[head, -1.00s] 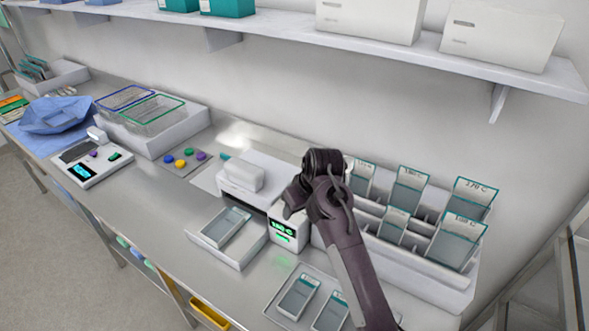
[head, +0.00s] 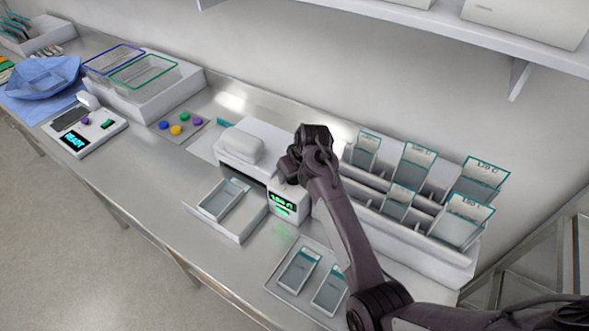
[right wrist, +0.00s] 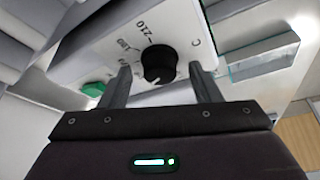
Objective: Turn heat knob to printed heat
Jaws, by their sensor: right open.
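The black heat knob (right wrist: 158,62) sits on the white face of the sealer, with a pale pointer mark and printed numbers including 210 and 180 around it. My right gripper (right wrist: 161,78) is open, its fingers on either side of the knob; contact is unclear. In the head view my right gripper (head: 297,172) is over the right end of the white sealer (head: 262,137) and hides the knob there. The sealer's green-lit display (head: 283,203) is too small to read surely. A pouch (head: 222,199) lies in the tray at its front. My left gripper is out of view.
A white rack (head: 440,255) of pouches with printed temperatures stands right of the sealer. A flat tray (head: 283,290) with two pouches lies in front. A small device (head: 83,131) showing READY is at left. A green button (right wrist: 94,89) is beside the knob.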

